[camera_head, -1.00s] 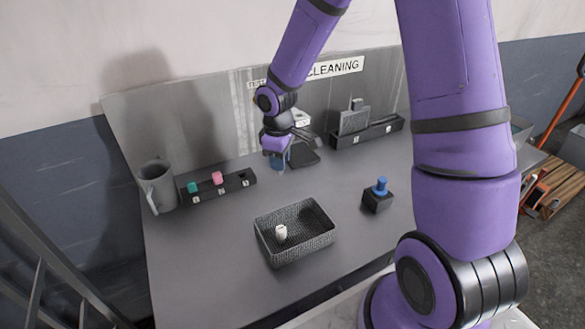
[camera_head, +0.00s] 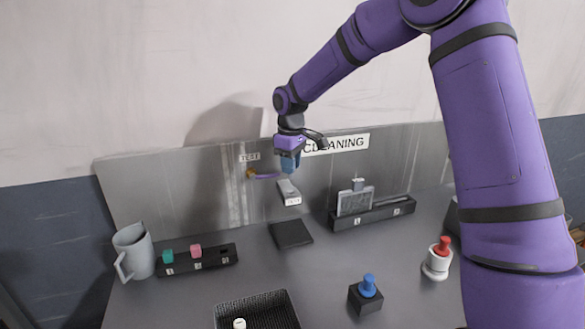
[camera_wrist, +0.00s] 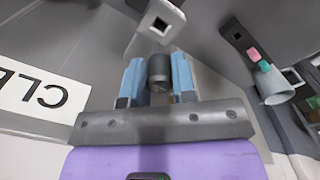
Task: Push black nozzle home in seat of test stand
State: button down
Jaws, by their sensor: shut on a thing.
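My gripper (camera_wrist: 158,88), with blue fingers, is shut on the black nozzle (camera_wrist: 158,70), a short dark cylinder, in the wrist view. In the head view my gripper (camera_head: 290,168) is above and just behind the grey arm of the test stand (camera_head: 288,188); the nozzle cannot be made out there.
A black rack (camera_head: 205,261) holds a teal and a pink nozzle; a grey mug (camera_head: 133,252) stands beside it. A basket (camera_head: 285,305) holds a white piece. A blue-topped block (camera_head: 366,293), a white-and-red piece (camera_head: 438,260) and a long black holder (camera_head: 375,215) stand to the right.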

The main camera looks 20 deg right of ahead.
jog(key=shift+f, duration=1.9)
jog(key=shift+f, duration=1.6)
dwell(0.9)
jog(key=c, duration=0.8)
grip_release()
jog(key=shift+c, duration=0.2)
jog(key=shift+r, duration=0.1)
notch_tip(320, 180, up, 11)
jog(key=shift+f, duration=0.15)
